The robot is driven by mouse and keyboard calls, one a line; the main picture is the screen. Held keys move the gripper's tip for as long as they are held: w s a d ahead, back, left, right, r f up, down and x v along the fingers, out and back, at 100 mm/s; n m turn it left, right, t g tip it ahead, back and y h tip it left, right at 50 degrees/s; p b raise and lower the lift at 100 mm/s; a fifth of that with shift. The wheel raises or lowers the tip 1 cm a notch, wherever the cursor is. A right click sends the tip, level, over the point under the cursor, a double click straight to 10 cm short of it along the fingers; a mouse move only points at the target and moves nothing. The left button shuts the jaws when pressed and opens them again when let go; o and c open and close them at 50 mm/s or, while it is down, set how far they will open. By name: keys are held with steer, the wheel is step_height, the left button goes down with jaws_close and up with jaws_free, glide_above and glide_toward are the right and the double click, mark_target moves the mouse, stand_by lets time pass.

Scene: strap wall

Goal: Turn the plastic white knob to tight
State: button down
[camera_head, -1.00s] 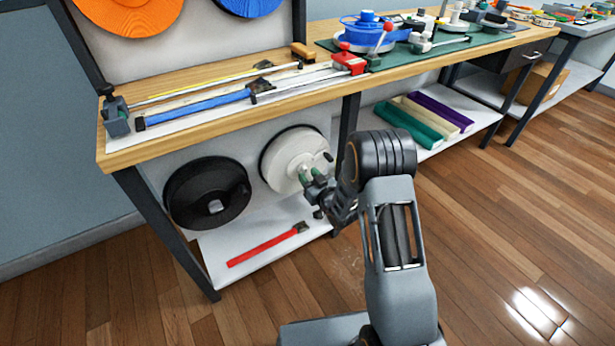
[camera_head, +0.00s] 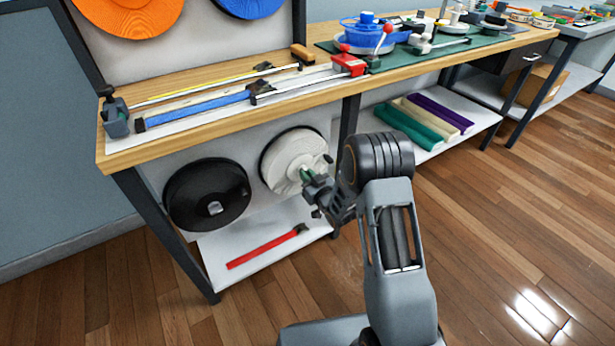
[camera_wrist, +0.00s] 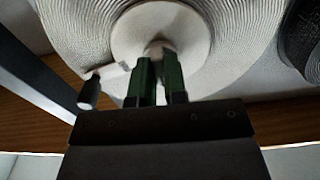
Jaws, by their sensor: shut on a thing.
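The white reel (camera_head: 285,158) hangs under the bench, with a strap wound around its pale hub. It fills the top of the wrist view (camera_wrist: 88,38). The white knob (camera_wrist: 157,47) sits at the middle of the hub, partly hidden behind my fingertips. My gripper (camera_head: 307,176) is at the hub, its two green fingers shut on the knob; they also show in the wrist view (camera_wrist: 159,68). In the head view the knob is hidden by the gripper. I cannot tell how far it is turned.
A crank with a dark handle (camera_wrist: 89,94) sticks out from the reel, left of my fingers in the wrist view. A black reel (camera_head: 207,195) hangs to the left. A red strap (camera_head: 267,248) lies on the shelf below. A bench leg (camera_head: 348,122) stands close by.

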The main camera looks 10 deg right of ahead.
steer(key=shift+m, duration=0.3)
steer(key=shift+r+m+b, duration=0.15)
steer(key=shift+m+b, duration=0.35)
steer(key=shift+m, duration=8.3)
steer(key=c, duration=1.2)
jaws_free()
steer(key=shift+o, duration=0.2)
steer(key=p+v, duration=0.2)
steer(key=v, duration=1.1)
steer(key=shift+s+p, duration=0.35)
